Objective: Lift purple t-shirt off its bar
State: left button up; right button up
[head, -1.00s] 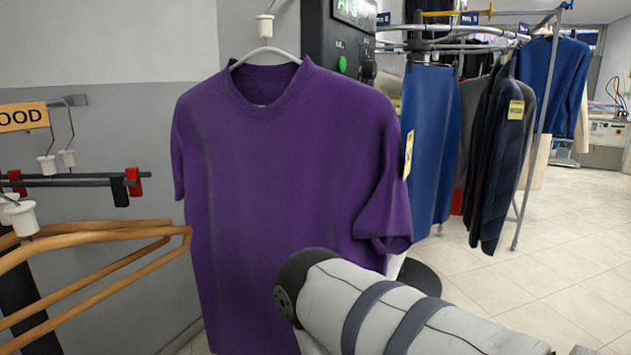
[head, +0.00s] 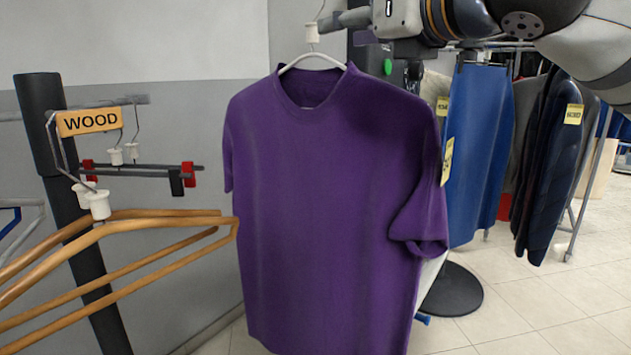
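The purple t-shirt (head: 335,200) hangs upright in the middle of the view on a pale hanger (head: 313,58). The hanger has a white block (head: 312,33) at its neck, and its thin hook runs up out of the top edge. The bar above is out of view. My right gripper (head: 335,20) comes in from the upper right, its fingers pointing left, close beside the white block. I cannot tell whether it touches the block, or how far its fingers are apart. A yellow tag (head: 447,161) hangs at the shirt's right sleeve. My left gripper is out of view.
Wooden hangers (head: 120,228) hang at left, close to the shirt, below a "WOOD" sign (head: 90,122) near a dark post (head: 80,220). Clip hangers (head: 140,168) are behind them. A blue skirt (head: 480,150) and dark jackets (head: 550,160) hang at right. Tiled floor (head: 530,300) lies open at lower right.

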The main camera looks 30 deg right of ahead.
aim_at(316, 29)
jog(key=w, duration=0.8)
jog(key=w+d+r, duration=0.1)
jog(key=w, duration=0.3)
grip_shut()
